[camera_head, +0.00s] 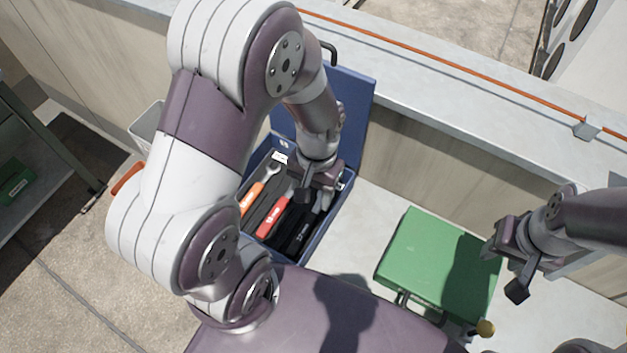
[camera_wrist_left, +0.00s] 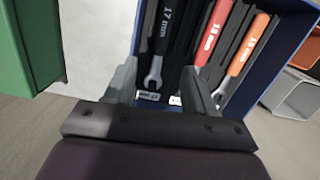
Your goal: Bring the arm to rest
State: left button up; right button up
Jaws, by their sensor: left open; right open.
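My left gripper (camera_head: 312,190) hangs over the open blue toolbox (camera_head: 347,192), pointing down, and hides part of it. In the left wrist view its two fingers (camera_wrist_left: 160,85) are apart with nothing held between them. The toolbox holds an orange-handled wrench (camera_head: 252,196), a red-handled wrench (camera_head: 272,214) and a black-handled wrench (camera_head: 300,232). The black wrench marked 17 mm (camera_wrist_left: 164,30) lies beneath the finger gap in the left wrist view; I cannot tell the height above it. My right gripper (camera_head: 505,272) is open and empty near the right side of the green case.
The toolbox's raised blue lid (camera_head: 350,105) stands behind the left gripper. A grey bin (camera_head: 146,128) is at left. A ledge with an orange pipe (camera_head: 440,61) runs behind.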

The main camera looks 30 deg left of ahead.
pick_arm(q)
jog(key=r, duration=0.4)
jog(key=shift+w, duration=0.3)
jog(key=r+t, duration=0.2)
jog(key=s+r, duration=0.1)
jog(key=shift+a+r+t, duration=0.15)
jog(key=shift+a+t, duration=0.25)
dwell(0.5)
